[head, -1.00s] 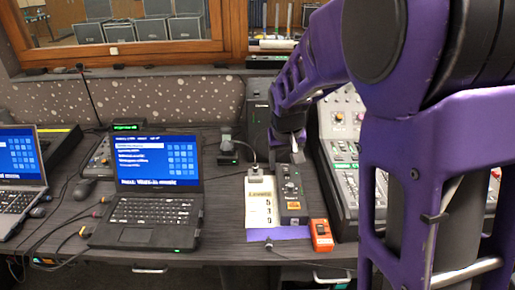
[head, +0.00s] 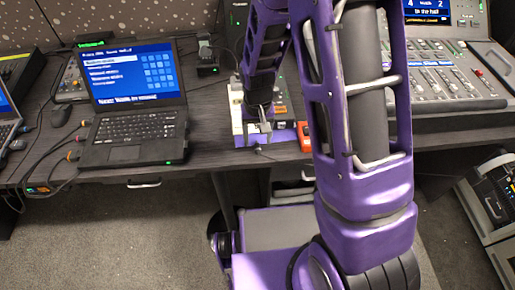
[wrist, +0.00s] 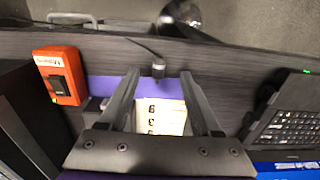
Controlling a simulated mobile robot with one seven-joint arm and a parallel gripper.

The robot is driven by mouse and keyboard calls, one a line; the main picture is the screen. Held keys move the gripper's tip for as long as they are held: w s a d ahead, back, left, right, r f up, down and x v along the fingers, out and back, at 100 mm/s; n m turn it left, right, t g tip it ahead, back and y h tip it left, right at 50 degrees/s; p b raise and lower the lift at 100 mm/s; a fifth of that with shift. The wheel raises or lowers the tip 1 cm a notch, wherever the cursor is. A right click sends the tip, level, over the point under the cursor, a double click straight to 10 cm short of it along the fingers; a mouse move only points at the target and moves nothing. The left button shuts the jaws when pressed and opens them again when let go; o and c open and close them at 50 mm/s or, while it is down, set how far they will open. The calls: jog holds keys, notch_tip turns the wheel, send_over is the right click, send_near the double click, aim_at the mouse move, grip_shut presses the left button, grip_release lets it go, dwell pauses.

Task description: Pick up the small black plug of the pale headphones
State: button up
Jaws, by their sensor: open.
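In the head view the plug (head: 258,150) is tiny, just in front of my gripper (head: 256,139). In the wrist view my gripper (wrist: 160,76) is open and empty. Its fingers point at the desk edge, with the plug between the tips in the picture; I cannot tell the height gap. I cannot make out the pale headphones in any view.
A purple sheet (wrist: 101,87) and a printed card (wrist: 160,117) lie under the gripper. An orange box (wrist: 61,76) is to one side. A laptop (head: 135,105) stands left, and a mixing desk (head: 440,85) right. The desk's front edge is close.

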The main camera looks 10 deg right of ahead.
aim_at(258, 149)
jog(key=shift+w+f, duration=0.15)
jog(key=shift+f, duration=2.65)
grip_shut()
